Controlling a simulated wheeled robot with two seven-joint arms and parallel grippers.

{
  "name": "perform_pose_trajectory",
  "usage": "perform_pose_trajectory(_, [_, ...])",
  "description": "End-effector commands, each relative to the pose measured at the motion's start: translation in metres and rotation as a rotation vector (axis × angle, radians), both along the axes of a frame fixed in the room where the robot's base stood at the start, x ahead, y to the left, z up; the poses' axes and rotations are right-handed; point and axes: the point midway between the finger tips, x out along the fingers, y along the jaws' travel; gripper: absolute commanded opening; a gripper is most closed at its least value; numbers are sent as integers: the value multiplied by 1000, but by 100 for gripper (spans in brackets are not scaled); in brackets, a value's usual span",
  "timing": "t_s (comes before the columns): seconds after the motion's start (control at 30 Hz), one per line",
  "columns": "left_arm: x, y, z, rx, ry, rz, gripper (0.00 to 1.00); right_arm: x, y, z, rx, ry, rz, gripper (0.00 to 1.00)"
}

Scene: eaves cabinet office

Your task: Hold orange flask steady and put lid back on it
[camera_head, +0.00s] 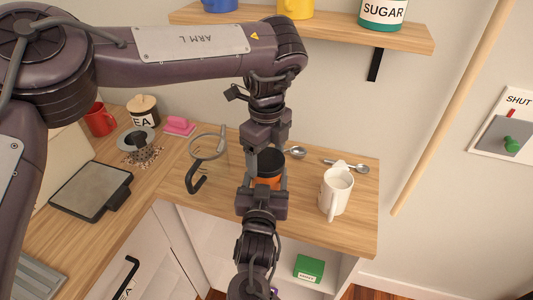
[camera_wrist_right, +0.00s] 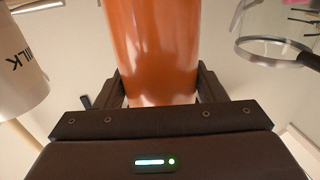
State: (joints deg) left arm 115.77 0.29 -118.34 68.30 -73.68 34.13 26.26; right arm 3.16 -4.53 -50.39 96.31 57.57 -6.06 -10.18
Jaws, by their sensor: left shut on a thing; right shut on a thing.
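The orange flask (camera_head: 266,184) stands upright over the wooden counter, between the fingers of my right gripper (camera_head: 264,188). In the right wrist view its orange body (camera_wrist_right: 152,50) fills the middle, with a finger of the right gripper (camera_wrist_right: 160,90) shut on each side. The dark lid (camera_head: 270,162) shows directly above the orange body. My left gripper (camera_head: 267,147) comes down from above and is shut on the lid. I cannot tell whether the lid touches the flask. The flask's top is out of the right wrist view, and its base is hidden in the head view.
A white milk jug (camera_head: 335,191) stands close on the right, with spoons (camera_head: 345,166) behind. A glass jug (camera_head: 208,150) with a dark handle stands on the left. Farther left are a pink item (camera_head: 180,126), a tea jar (camera_head: 143,110) and a scale (camera_head: 90,190).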

Motion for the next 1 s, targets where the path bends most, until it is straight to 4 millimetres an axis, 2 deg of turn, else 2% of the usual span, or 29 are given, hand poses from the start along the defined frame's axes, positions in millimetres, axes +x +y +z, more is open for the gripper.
perform_pose_trajectory(0.7, [1, 0, 0, 3, -1, -1636, 47, 0, 0, 0, 1, 0, -1, 0])
perform_pose_trajectory(0.8, [1, -1, 0, 2, -1, -1803, 47, 0, 0, 0, 1, 0, -1, 0])
perform_pose_trajectory(0.97, [1, -1, 0, 1, -1, -1800, 47, 0, 0, 0, 1, 0, -1, 0])
perform_pose_trajectory(1.0, [1, -1, 0, 0, -2, -1800, 79, 0, 0, 0, 1, 0, 0, 0])
